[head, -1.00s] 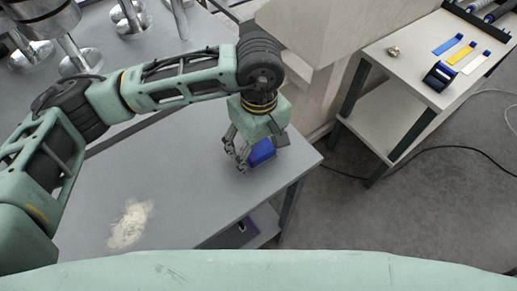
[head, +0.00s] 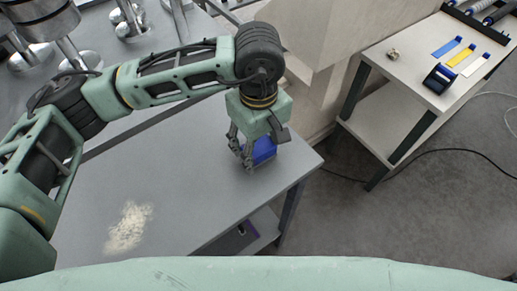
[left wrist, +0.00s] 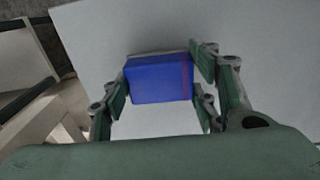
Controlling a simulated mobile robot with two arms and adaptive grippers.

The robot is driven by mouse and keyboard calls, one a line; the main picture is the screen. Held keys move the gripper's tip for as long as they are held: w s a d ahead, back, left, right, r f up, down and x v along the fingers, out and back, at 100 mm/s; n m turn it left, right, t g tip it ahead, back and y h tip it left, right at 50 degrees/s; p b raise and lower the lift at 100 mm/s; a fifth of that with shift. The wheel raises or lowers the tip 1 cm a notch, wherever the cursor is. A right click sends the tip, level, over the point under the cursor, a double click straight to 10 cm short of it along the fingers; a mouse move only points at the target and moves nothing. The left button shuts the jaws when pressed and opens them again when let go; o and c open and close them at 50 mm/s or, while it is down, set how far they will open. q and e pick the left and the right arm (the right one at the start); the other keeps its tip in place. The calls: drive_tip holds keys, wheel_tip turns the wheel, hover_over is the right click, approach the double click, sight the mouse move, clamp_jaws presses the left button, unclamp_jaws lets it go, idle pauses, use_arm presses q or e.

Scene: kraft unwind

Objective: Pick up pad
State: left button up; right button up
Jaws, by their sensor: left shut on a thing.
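The blue block-shaped pad (head: 263,150) is at the right end of the grey table (head: 190,200). My left gripper (head: 246,158) reaches down over it from above and is shut on it. In the left wrist view the pad (left wrist: 160,80) sits between the two fingers of the left gripper (left wrist: 160,92), with the grey surface behind it. I cannot tell whether the pad touches the table or is just above it. My right gripper is not in view.
A pale patch of powder (head: 129,227) lies on the table's front left. Metal cylinders (head: 75,55) stand at the back left. A side table (head: 415,75) at the right holds a dark blue tape dispenser (head: 438,79) and coloured strips (head: 461,54). Beige machine panels stand behind.

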use_arm(q)
drive_tip(key=r, duration=0.1)
drive_tip(key=r+b, duration=0.1)
drive_tip(key=shift+s+d+r, duration=0.2)
drive_tip(key=shift+s+r, duration=0.15)
drive_tip(key=shift+s, duration=0.05)
drive_tip(key=s+d+r+b, duration=0.2)
drive_tip(key=s+r, duration=0.4)
drive_tip(key=s, duration=0.4)
drive_tip(key=shift+s+d+r+b, duration=0.25)
drive_tip(key=shift+d+r+b, duration=0.1)
drive_tip(key=shift+b, duration=0.25)
